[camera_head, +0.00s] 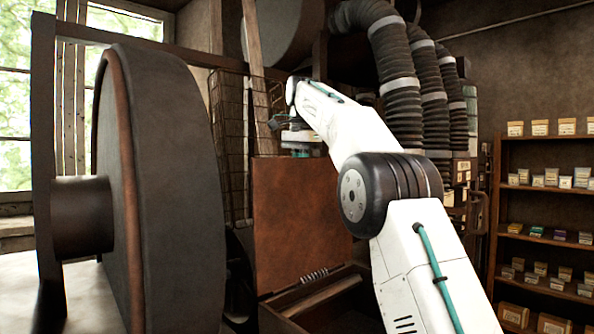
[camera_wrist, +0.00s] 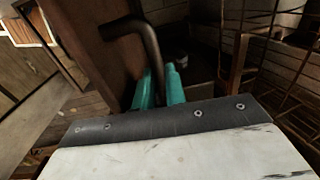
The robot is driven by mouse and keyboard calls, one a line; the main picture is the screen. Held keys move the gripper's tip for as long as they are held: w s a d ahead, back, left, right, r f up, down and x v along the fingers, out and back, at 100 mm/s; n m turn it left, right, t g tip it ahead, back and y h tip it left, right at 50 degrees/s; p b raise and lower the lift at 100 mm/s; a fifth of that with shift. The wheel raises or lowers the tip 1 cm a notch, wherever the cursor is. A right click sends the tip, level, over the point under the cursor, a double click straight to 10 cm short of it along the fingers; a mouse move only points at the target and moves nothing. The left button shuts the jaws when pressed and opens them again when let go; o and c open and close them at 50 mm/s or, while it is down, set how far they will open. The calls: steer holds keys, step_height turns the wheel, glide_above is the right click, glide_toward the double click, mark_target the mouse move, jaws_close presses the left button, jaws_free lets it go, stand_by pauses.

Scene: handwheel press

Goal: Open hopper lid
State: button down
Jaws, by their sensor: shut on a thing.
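The hopper lid (camera_head: 295,225) is a rust-brown panel. It stands steeply raised above the dark hopper box (camera_head: 285,318), and its lower edge is near the box. In the wrist view, the brown lid panel (camera_wrist: 85,35) rises at the left, with a dark bent bar handle (camera_wrist: 148,38) beside it. My gripper (camera_wrist: 160,82) has its teal fingers shut around the lower part of this handle. In the head view, my gripper (camera_head: 300,148) is at the lid's top edge. The handle and the grip are hidden there.
A large dark wheel (camera_head: 175,190) fills the left. A wire mesh guard (camera_head: 230,140) stands behind the lid. Ribbed hoses (camera_head: 400,85) hang above my arm. Shelves with small boxes (camera_head: 545,200) are at the right. A coil spring (camera_head: 314,275) lies below the lid.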

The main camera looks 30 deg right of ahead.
steer(key=shift+w+a+f, duration=0.15)
steer(key=shift+w+a, duration=0.3)
steer(key=shift+w, duration=0.2)
steer(key=c, duration=1.8)
jaws_free()
steer(key=shift+a, duration=0.1)
steer(key=o, duration=0.3)
steer(key=shift+a, duration=0.3)
steer(key=shift+o, duration=0.2)
steer(key=shift+d, duration=0.4)
